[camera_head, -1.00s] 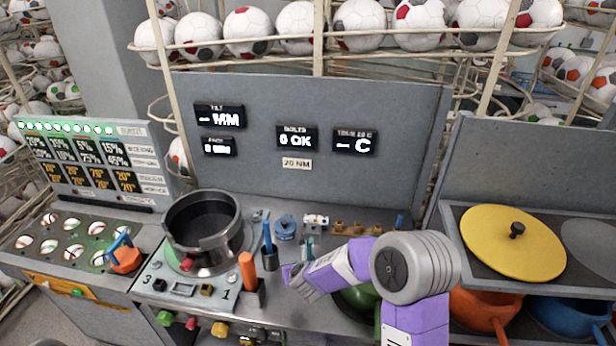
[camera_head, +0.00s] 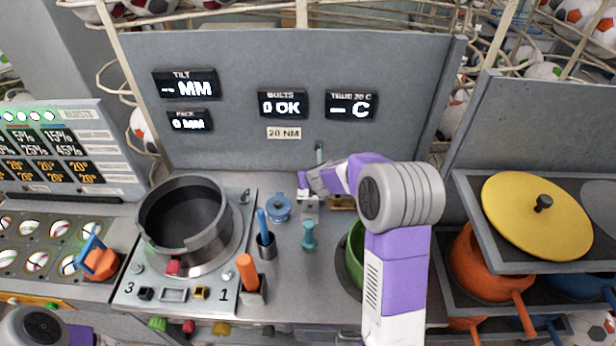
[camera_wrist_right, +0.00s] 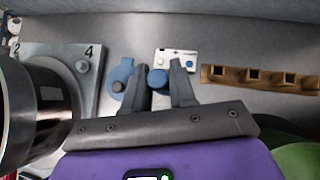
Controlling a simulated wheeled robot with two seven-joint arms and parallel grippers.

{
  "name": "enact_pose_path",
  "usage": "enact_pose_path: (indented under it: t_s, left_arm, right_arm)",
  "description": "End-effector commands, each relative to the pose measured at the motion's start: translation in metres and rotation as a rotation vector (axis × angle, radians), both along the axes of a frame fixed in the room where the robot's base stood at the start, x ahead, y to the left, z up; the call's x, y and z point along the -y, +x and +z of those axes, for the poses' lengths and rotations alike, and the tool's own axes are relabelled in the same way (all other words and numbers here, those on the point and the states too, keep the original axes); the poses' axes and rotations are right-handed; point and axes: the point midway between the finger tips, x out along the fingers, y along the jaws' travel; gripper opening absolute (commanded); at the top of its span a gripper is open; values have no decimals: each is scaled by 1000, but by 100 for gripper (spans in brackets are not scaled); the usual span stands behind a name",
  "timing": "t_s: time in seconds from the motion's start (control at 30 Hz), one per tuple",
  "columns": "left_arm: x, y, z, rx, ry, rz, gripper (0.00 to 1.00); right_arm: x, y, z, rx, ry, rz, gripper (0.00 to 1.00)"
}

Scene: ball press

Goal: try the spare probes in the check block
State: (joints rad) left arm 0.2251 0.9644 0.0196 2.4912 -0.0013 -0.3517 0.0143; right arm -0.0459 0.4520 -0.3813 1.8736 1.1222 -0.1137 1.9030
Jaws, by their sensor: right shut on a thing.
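My right gripper (camera_wrist_right: 158,74) is shut on a blue, round-topped probe (camera_wrist_right: 157,80) in the right wrist view. The probe is at the near edge of the white check block (camera_wrist_right: 180,58), which has a blue spot and a small hole. I cannot tell whether its tip is in the block. The brown rack (camera_wrist_right: 260,76) is right of the block, with several empty square holes in view. My left gripper is out of view.
A blue lidded pot (camera_head: 279,208), a teal knobbed piece (camera_head: 309,236), a blue-handled tool in a dark cup (camera_head: 265,243) and an orange-handled tool (camera_head: 248,274) stand nearby. The large metal ring (camera_head: 185,225) is left. A green bowl (camera_head: 355,255) is near my right arm.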

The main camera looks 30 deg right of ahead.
Motion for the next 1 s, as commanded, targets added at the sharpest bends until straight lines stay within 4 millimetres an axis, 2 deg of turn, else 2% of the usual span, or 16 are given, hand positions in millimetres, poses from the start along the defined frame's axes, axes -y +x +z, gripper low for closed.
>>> enact_pose_path:
  t_s: [0.23, 0.7, 1.0]
  left_arm:
    - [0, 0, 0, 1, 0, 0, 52]
    - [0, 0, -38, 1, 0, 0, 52]
    - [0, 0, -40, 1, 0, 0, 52]
  right_arm:
    - [0, -1, 2, 1, -10, -4, 0]
    - [0, -1, -37, 0, -10, -4, 0]
    - [0, -1, -38, 0, -10, -2, 0]
